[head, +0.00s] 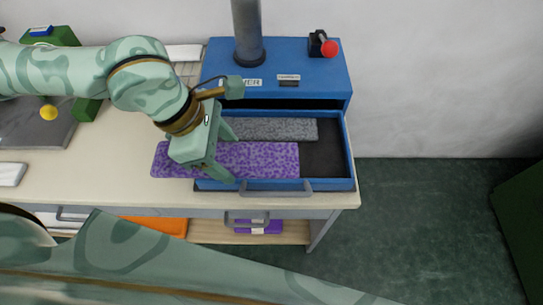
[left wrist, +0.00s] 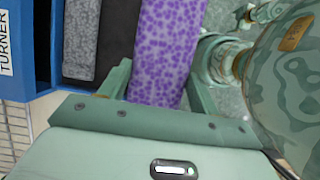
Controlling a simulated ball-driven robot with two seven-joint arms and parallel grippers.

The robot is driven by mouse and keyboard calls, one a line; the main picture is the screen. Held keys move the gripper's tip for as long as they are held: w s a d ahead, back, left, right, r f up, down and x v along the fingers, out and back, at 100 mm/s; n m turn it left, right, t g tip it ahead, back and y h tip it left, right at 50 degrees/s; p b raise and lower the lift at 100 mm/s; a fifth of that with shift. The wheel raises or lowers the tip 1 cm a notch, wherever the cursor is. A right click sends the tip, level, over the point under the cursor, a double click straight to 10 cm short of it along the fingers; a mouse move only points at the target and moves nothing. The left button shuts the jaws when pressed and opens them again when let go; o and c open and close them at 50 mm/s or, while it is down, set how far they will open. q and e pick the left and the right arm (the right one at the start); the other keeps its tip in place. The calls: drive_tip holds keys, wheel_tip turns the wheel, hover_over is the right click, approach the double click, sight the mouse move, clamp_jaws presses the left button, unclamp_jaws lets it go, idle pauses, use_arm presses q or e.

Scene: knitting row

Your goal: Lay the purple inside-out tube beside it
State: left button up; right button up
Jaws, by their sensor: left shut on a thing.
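My left gripper (head: 226,156) is shut across the purple speckled tube (head: 268,157), which is long and flat. In the left wrist view the purple tube (left wrist: 164,45) runs between the two fingers (left wrist: 160,85). It lies level over the front of the open blue drawer (head: 350,172), and its left end sticks out past the drawer's side. A grey speckled tube (head: 278,129) lies in the drawer behind it, roughly parallel; it also shows in the left wrist view (left wrist: 80,40). I cannot tell whether the purple tube touches the drawer. My right gripper does not show.
The blue turner box (head: 320,75) stands behind the drawer, with a grey post (head: 247,30) and a red knob (head: 330,48). The drawer's dark floor (head: 330,155) is bare at right. A green device (head: 60,40) stands at far left. An orange thing (head: 155,226) lies below the tabletop.

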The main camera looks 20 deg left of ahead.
sight(244, 146)
use_arm(q)
drive_tip(key=w+f+b, duration=0.1)
drive_tip(key=b, duration=0.2)
drive_tip(key=w+d+b, duration=0.1)
drive_tip(key=b, duration=0.2)
drive_tip(key=w+d+f+b, duration=0.1)
drive_tip(key=w+b, duration=0.1)
drive_tip(key=b, duration=0.1)
drive_tip(key=shift+f, duration=0.35)
drive_tip(key=w+f, duration=0.1)
drive_tip(key=f, duration=0.1)
drive_tip(key=w+d+f+b, duration=0.1)
drive_tip(key=w, duration=0.1)
drive_tip(key=w+d+f, duration=0.1)
drive_tip(key=w+f, duration=0.1)
drive_tip(key=shift+w+d+f, duration=0.25)
drive_tip(key=shift+f, duration=0.05)
wheel_tip(244, 146, down, 4)
drive_tip(key=shift+w+r+b, duration=0.15)
drive_tip(key=shift+r+b, duration=0.1)
drive_tip(key=shift+b, duration=0.55)
drive_tip(key=shift+r, duration=0.1)
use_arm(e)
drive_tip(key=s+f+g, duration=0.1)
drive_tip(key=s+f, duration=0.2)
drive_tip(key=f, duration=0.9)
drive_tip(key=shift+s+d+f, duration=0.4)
